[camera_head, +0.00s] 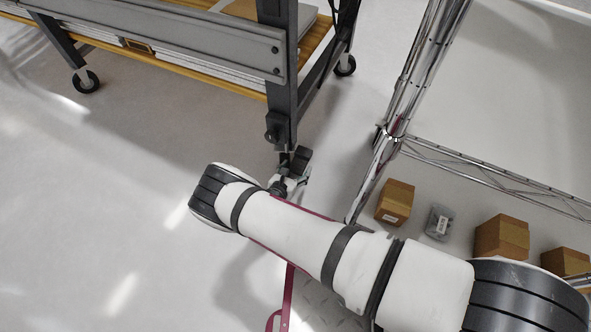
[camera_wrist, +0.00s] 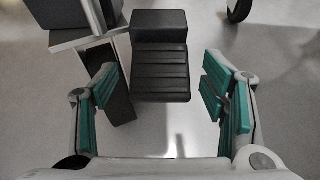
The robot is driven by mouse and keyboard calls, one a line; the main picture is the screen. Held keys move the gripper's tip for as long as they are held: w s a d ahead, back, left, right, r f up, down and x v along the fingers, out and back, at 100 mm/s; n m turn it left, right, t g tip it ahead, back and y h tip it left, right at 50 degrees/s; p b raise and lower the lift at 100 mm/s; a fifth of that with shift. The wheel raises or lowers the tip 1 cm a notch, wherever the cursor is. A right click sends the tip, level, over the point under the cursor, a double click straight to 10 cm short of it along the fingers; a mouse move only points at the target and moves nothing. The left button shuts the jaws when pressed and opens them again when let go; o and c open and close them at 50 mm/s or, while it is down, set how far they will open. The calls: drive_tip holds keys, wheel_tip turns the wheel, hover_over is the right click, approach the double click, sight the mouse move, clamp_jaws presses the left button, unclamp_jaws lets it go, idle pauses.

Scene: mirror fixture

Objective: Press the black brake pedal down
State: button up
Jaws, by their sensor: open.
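The black brake pedal (camera_wrist: 160,74) has a ribbed top and a raised block at its far end. It shows between my open fingers in the wrist view, ahead of my palm. My gripper (camera_wrist: 160,92) is open and empty, with teal pads on both sides of the pedal and gaps to it. I cannot tell the height of the fingers above the pedal. In the head view a small black part that looks like the pedal (camera_head: 302,156) is at the foot of the cart's near leg. There my gripper (camera_head: 289,182) is partly hidden behind my arm.
The wheeled cart (camera_head: 190,45) stands at the upper left, its near leg (camera_head: 280,120) by my gripper. A chrome wire rack (camera_head: 385,150) is to the right, with cardboard boxes (camera_head: 395,203) beneath it. Open floor (camera_head: 120,180) lies to the left.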

drive_tip(key=c, duration=1.1)
drive_tip(key=shift+f+t+h, duration=0.3)
drive_tip(key=shift+t, duration=0.3)
drive_tip(key=shift+c, duration=0.2)
drive_tip(key=o, duration=1.1)
drive_tip(key=shift+o, duration=0.2)
drive_tip(key=v, duration=1.2)
